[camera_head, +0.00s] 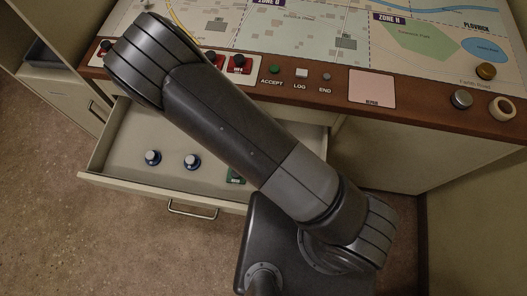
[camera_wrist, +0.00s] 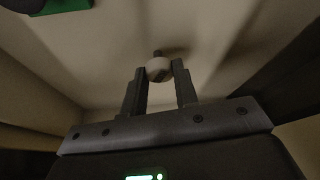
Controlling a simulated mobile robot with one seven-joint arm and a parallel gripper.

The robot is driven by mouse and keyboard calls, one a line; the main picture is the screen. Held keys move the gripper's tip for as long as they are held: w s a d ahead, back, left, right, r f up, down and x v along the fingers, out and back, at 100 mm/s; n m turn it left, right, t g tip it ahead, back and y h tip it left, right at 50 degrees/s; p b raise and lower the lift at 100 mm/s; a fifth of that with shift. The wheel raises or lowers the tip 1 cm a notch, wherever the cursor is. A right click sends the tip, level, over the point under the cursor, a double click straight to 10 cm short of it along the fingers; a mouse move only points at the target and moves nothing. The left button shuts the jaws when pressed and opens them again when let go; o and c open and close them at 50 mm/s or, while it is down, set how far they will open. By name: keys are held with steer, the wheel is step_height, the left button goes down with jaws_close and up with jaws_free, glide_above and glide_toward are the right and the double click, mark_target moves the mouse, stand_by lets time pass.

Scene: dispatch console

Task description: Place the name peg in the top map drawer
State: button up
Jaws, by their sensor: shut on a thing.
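My gripper (camera_wrist: 159,78) shows in the wrist view, with its two fingers closed on a small pale round-topped peg (camera_wrist: 158,68). The peg's name marking cannot be read. Behind it lies a pale surface that looks like the inside of a drawer. In the head view my arm hides the gripper and the held peg. An open cream drawer (camera_head: 125,186) is pulled out under the console.
A green block (camera_head: 236,175) lies in the drawer, partly behind my arm; a green piece (camera_wrist: 68,4) also shows in the wrist view. The console's brown front edge (camera_head: 420,106) overhangs the drawer, carrying buttons and a pink pad (camera_head: 372,86). A cabinet (camera_head: 62,96) stands left.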

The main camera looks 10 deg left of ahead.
steer(key=shift+f, duration=0.25)
steer(key=shift+f, duration=0.15)
steer(key=o, duration=0.9)
steer(key=shift+o, duration=0.2)
steer(key=v, duration=1.2)
steer(key=shift+r, duration=0.25)
